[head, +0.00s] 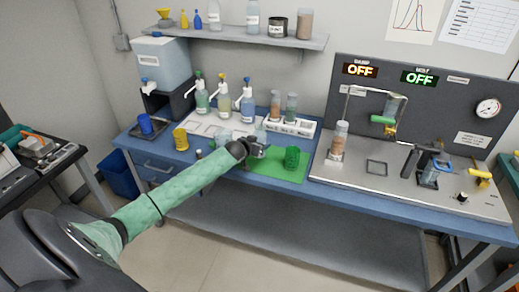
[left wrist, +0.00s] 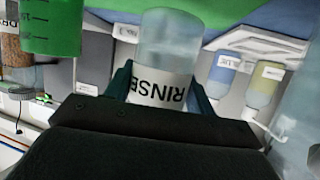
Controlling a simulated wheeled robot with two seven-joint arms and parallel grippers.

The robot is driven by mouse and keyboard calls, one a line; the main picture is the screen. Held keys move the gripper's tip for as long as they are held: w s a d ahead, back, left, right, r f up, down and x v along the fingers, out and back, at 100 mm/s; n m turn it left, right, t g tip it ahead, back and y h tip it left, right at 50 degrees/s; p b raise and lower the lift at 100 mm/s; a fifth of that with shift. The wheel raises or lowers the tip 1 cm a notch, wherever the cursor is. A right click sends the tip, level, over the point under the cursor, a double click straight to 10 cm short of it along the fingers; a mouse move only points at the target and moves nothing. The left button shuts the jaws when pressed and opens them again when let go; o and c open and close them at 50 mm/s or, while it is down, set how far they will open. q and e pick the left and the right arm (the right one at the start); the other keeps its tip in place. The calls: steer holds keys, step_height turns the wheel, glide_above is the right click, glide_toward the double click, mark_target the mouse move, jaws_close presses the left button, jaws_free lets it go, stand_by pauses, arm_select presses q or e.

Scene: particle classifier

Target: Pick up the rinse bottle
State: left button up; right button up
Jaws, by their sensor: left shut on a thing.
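The rinse bottle (left wrist: 168,38) is a clear bottle with a white label reading RINSE, which appears upside down in the left wrist view. My left gripper (left wrist: 158,88) is shut on it, with one finger on each side at the label. In the head view my left gripper (head: 257,150) is over the blue bench near the green mat, and a pale part of the bottle (head: 261,135) seems to show just behind it. I cannot tell whether the bottle is lifted off the surface. My right gripper is not in view.
A green cup (head: 292,158) stands on the green mat (head: 262,170) close to the right of my gripper. Pump bottles on a white tray (head: 213,127) and a white rack (head: 302,131) with tubes stand behind. A yellow cup (head: 180,139) is at left; a steel machine is at right.

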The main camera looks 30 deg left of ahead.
arm_select(q)
steer(key=shift+s+d+r, duration=0.25)
steer(key=shift+d+r, duration=0.15)
steer(key=shift+r, duration=0.05)
steer(key=s+d+r+b, duration=0.4)
steer(key=s+d+r, duration=0.2)
steer(key=s+d, duration=0.1)
steer(key=shift+d+r, duration=0.25)
steer(key=shift+d, duration=0.2)
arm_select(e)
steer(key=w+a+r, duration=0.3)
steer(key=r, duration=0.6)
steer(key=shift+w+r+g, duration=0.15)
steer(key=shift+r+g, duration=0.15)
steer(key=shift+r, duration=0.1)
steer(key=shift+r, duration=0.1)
